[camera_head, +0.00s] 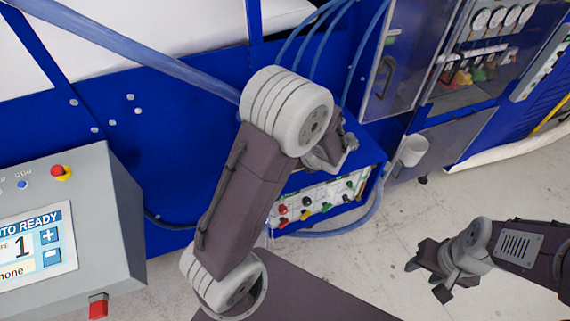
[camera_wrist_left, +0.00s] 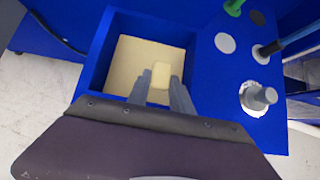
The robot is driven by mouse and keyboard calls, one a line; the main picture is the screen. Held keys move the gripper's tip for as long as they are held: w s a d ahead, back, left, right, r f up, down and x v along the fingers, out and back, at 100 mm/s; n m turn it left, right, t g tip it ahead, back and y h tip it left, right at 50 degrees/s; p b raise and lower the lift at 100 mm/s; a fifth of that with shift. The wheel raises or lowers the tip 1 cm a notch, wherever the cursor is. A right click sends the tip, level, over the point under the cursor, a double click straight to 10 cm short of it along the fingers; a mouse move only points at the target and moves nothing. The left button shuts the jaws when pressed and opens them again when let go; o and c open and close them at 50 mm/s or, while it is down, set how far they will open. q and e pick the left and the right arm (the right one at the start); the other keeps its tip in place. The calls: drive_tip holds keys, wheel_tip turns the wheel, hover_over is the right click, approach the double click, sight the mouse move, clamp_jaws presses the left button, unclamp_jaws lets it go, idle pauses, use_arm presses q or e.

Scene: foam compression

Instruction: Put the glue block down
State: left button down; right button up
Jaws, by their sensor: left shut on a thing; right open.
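The glue block (camera_wrist_left: 161,69) is a small pale yellow block between the fingertips of my left gripper (camera_wrist_left: 159,80) in the left wrist view. It shows over the open blue bin (camera_wrist_left: 101,58), whose inside is pale cream. I cannot tell whether the block touches the cream surface below. In the head view my left arm hides the bin and the block, and only part of the left gripper shows behind the wrist. My right gripper (camera_head: 431,276) is open and empty, low over the floor at the right.
A panel with coloured knobs (camera_head: 315,200) and hoses stands beside my left arm. A grey control box (camera_head: 123,225) with a screen is at the left. In the wrist view, a metal fitting (camera_wrist_left: 257,98) and hose connectors sit right of the bin.

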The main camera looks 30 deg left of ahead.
use_arm(q)
drive_tip(key=a+f, duration=0.1)
drive_tip(key=f, duration=0.1)
drive_tip(key=a+f, duration=0.4)
drive_tip(key=shift+w+f, duration=0.2)
drive_tip(key=shift+w, duration=0.2)
drive_tip(key=shift+w+f, duration=0.15)
drive_tip(key=shift+f, duration=0.15)
drive_tip(key=shift+w+a+f, duration=0.2)
drive_tip(key=shift+w+a, duration=0.1)
drive_tip(key=shift+s+f+b, duration=0.1)
drive_tip(key=shift+f+b, duration=0.05)
drive_tip(key=shift+b, duration=0.25)
drive_tip(key=shift+s+d+f, duration=0.1)
drive_tip(key=shift+s+d, duration=0.05)
drive_tip(key=shift+d, duration=0.05)
drive_tip(key=shift+a+f+b, duration=0.1)
drive_tip(key=shift+f+b, duration=0.25)
drive_tip(key=shift+b, duration=0.2)
drive_tip(key=c, duration=1.1)
unclamp_jaws()
drive_tip(key=shift+r, duration=0.1)
drive_tip(key=shift+c, duration=0.2)
use_arm(e)
drive_tip(key=shift+w+a+f, duration=0.2)
drive_tip(key=shift+a+f, duration=0.05)
drive_tip(key=shift+f, duration=0.25)
drive_tip(key=shift+w+a+f, duration=0.2)
drive_tip(key=shift+a+f, duration=0.05)
drive_tip(key=shift+f, duration=0.25)
